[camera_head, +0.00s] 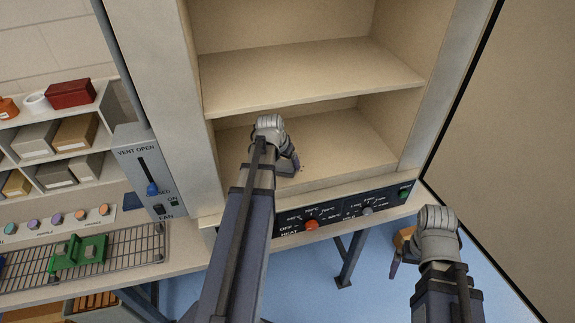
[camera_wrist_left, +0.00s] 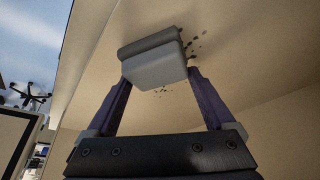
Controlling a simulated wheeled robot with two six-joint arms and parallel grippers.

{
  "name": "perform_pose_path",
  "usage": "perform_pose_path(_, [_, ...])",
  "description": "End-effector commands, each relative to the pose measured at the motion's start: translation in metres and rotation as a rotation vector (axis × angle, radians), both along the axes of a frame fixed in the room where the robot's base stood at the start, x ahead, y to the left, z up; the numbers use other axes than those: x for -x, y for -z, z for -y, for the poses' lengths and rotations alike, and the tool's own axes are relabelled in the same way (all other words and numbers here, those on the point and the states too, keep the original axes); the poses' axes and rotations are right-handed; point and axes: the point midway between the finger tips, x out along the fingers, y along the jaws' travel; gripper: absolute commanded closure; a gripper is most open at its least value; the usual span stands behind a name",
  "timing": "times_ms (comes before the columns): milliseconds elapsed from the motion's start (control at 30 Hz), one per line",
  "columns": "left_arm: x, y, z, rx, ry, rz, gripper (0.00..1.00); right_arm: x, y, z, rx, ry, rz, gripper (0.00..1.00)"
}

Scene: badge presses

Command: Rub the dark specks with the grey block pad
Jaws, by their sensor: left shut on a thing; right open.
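The grey block pad (camera_wrist_left: 155,62) sits between the two purple fingers of my left gripper (camera_wrist_left: 158,80), which is shut on it. Dark specks (camera_wrist_left: 195,43) lie on the beige surface just beyond the pad's right edge, and a few more show below it in the left wrist view. The pad is at or close to this surface; I cannot tell if it touches. In the head view my left gripper (camera_head: 291,163) is inside the lower compartment of the beige cabinet (camera_head: 350,140), and my wrist hides the pad. My right gripper (camera_head: 396,268) is open, low outside the cabinet on the right.
A shelf (camera_head: 310,75) lies above my left gripper, with cabinet walls on both sides. A control panel with a red knob (camera_head: 311,225) runs below the opening. At left are a vent slider (camera_head: 152,188), a wire rack (camera_head: 130,255) with a green part, and shelves of boxes.

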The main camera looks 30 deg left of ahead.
Motion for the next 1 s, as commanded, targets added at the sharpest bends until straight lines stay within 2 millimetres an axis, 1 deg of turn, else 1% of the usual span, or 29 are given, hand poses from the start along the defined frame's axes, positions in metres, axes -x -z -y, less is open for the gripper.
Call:
perform_pose_path(33, [-0.003,0.001,-0.004,-0.002,-0.001,0.001,1.00,0.000,0.001,0.000,0.000,0.000,0.000,0.01])
perform_pose_path(333, [-0.006,0.000,-0.008,-0.003,-0.001,0.001,1.00,0.000,0.000,0.000,0.000,0.000,0.000,0.01])
perform_pose_path(700, [-0.025,-0.001,-0.029,-0.003,-0.001,0.001,1.00,0.000,-0.001,0.000,0.000,0.000,0.000,0.01])
perform_pose_path(1000, [-0.027,-0.001,-0.032,-0.002,-0.001,0.001,1.00,0.000,-0.001,0.000,0.000,0.000,0.000,0.01])
